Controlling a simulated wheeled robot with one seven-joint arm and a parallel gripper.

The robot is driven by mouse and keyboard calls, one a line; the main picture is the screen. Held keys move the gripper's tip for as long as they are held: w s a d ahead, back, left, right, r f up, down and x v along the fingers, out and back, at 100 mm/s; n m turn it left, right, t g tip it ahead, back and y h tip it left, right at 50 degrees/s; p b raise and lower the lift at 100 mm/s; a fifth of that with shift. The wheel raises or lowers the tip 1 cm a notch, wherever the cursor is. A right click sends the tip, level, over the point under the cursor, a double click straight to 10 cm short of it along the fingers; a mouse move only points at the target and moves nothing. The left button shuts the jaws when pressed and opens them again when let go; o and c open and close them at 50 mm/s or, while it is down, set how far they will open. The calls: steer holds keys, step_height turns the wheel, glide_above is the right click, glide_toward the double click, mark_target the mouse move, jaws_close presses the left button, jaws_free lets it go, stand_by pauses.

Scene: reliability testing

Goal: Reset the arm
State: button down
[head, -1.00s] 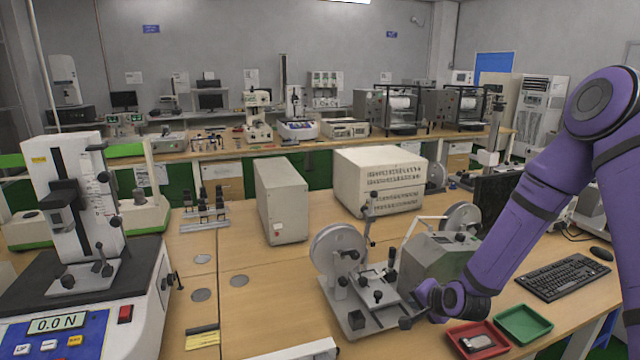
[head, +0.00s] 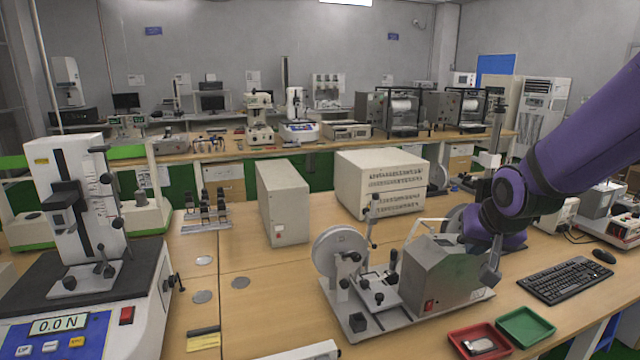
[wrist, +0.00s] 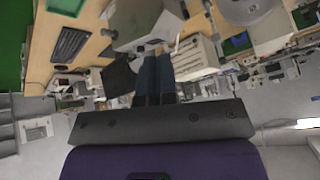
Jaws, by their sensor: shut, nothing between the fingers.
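My purple arm (head: 595,150) comes in from the right edge of the head view and bends at the wrist above the bench. My gripper (head: 490,278) hangs by the right side of the grey metal box machine (head: 440,275). In the wrist view my gripper (wrist: 154,58) has its two dark fingers close together, with nothing between them. The wrist view looks across the room upside down, with the box machine (wrist: 145,22) beyond the fingertips.
A red tray (head: 455,343) holding a small metal part and an empty green tray (head: 525,328) lie at the bench's front. A keyboard (head: 577,280) is to the right. A force tester (head: 85,210) stands at left. The front middle bench top (head: 265,310) is mostly bare.

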steer(key=s+r+n, duration=0.1)
steer(key=s+r, duration=0.3)
steer(key=s, duration=0.3)
steer(key=s+r+n+g, duration=0.1)
steer(key=s+r, duration=0.3)
steer(key=s, duration=0.4)
steer(key=s+d+r+n, duration=0.1)
steer(key=s+r, duration=0.3)
steer(key=s, duration=0.3)
steer(key=shift+s, duration=0.2)
